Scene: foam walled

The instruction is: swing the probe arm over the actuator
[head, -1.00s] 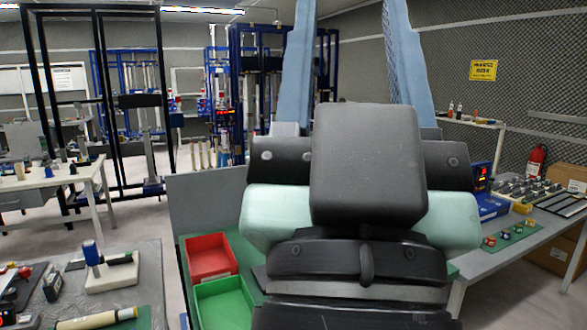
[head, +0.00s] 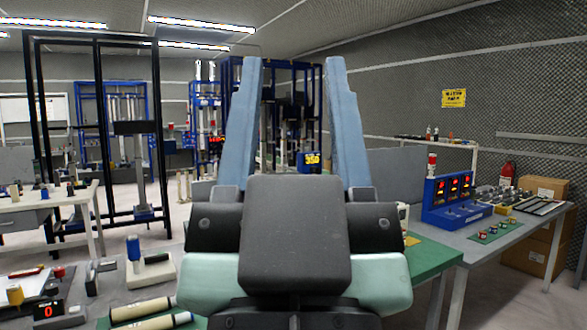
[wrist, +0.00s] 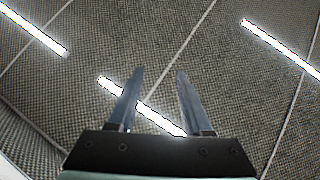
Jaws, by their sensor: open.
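My gripper (head: 291,75) is open and empty, its two blue fingers pointing up in front of the head camera. The wrist view shows my gripper (wrist: 159,75) spread against the ceiling, with nothing between the fingers. On the grey bench at lower left, a white base with a blue upright post (head: 134,252) and a short black bar may be the probe stand. Cream cylinders with dark ends (head: 145,307) lie in front of it, partly cut off or hidden by my arm. I cannot tell which thing is the actuator. My gripper is apart from all of these.
A green mat (head: 432,272) on a bench is partly hidden behind my arm. A blue panel with red displays (head: 455,198) stands on the right bench. A small display box (head: 50,312) is at lower left. A black frame (head: 97,140) stands behind.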

